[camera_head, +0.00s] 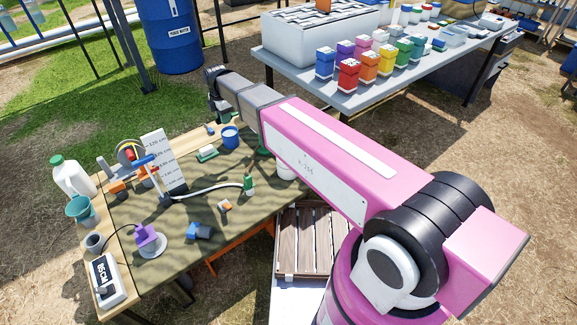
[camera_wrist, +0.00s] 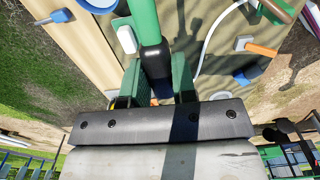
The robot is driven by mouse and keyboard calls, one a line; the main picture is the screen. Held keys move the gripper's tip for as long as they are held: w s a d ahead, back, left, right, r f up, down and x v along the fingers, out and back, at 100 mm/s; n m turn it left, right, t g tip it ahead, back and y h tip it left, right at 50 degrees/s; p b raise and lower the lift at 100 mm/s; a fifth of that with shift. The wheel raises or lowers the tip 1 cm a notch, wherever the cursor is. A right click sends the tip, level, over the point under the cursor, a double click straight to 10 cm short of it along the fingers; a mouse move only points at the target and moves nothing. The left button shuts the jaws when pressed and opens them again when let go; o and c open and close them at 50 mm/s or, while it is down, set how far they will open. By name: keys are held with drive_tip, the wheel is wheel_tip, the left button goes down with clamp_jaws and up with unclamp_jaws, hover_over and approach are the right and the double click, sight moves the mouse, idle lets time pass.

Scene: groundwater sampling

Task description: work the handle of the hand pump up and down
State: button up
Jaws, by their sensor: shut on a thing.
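In the wrist view a green bar with a black lower section (camera_wrist: 145,22) runs down between the fingers of my gripper (camera_wrist: 157,82). It looks like the pump's handle, and my gripper is shut on the black section. The green finger pads sit on either side of it. In the head view my pink arm reaches over the work table (camera_head: 205,225), and its dark far end is above the table's back edge. The fingers and their grip are hidden there. The arm covers most of the pump; only a small green part (camera_head: 264,152) shows beside it.
A blue cup (camera_head: 230,137), a marked white board (camera_head: 163,160), a white hose (camera_head: 213,188) and a green bottle (camera_head: 249,184) are on the table. A white jug (camera_head: 73,177) stands at its left.

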drive_tip(key=w+d+r+g+y, duration=0.1)
drive_tip(key=r, duration=0.1)
drive_tip(key=d+r+g+y, duration=0.1)
drive_tip(key=r+y, duration=0.1)
drive_tip(key=r, duration=0.1)
drive_tip(key=w+r+g+y, duration=0.1)
drive_tip(key=r+g+y, duration=0.1)
drive_tip(key=shift+w+d+r, duration=0.3)
drive_tip(key=shift+d+r, duration=0.05)
drive_tip(key=shift+d, duration=0.05)
drive_tip(key=shift+d+r+g+y, duration=0.15)
drive_tip(key=shift+r+g+y, duration=0.2)
drive_tip(key=shift+r, duration=0.25)
